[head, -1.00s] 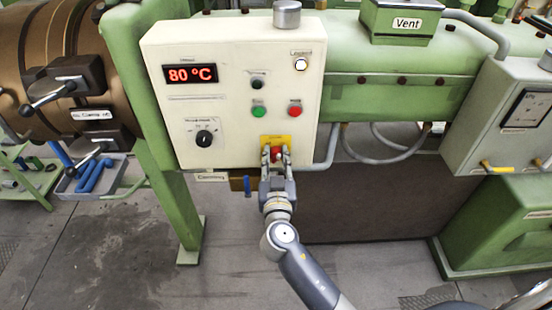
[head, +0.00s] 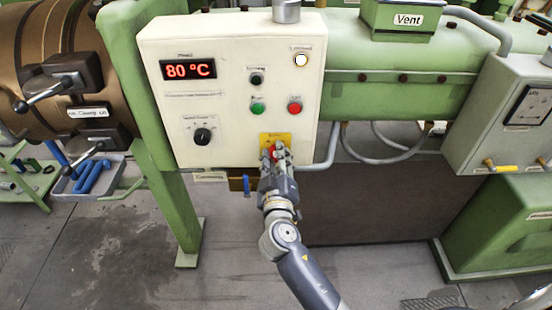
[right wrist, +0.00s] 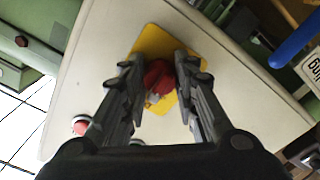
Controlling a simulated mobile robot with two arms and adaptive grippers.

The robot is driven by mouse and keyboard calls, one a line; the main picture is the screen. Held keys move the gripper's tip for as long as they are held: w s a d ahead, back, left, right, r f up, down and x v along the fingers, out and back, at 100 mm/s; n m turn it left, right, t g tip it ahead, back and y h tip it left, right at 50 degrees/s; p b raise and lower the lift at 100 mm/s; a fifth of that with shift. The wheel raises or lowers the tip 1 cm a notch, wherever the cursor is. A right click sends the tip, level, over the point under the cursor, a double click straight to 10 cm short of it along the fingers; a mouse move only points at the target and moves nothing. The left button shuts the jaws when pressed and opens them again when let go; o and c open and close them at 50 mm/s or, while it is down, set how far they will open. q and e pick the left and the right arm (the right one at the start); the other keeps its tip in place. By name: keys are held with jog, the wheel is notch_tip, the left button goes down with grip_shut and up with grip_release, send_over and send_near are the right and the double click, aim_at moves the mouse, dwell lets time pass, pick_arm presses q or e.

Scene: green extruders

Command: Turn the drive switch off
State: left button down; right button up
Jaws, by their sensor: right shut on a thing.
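The drive switch is a red knob (head: 273,151) on a yellow plate (head: 287,138) at the bottom of the cream control panel (head: 225,100). In the right wrist view, the red knob (right wrist: 158,76) sits between the two fingers, with the yellow plate (right wrist: 152,40) behind it. My right gripper (head: 272,156) is shut on the knob, one finger on each side, and hides part of it. It also fills the middle of the right wrist view (right wrist: 160,78). My left gripper is out of view.
The panel also has a temperature display (head: 188,69) reading 80 °C, a black selector (head: 203,136), a green button (head: 257,109), a red button (head: 294,107) and a lit white lamp (head: 301,60). A blue-handled valve (head: 246,186) is just below the panel, near my gripper.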

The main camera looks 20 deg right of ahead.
jog(key=n, duration=0.3)
jog(key=shift+r+n, duration=0.1)
jog(key=shift+n, duration=0.2)
jog(key=shift+n+p, duration=0.35)
jog(key=shift+n, duration=1.15)
jog(key=o, duration=1.1)
jog(key=shift+s, duration=0.1)
jog(key=v, duration=1.2)
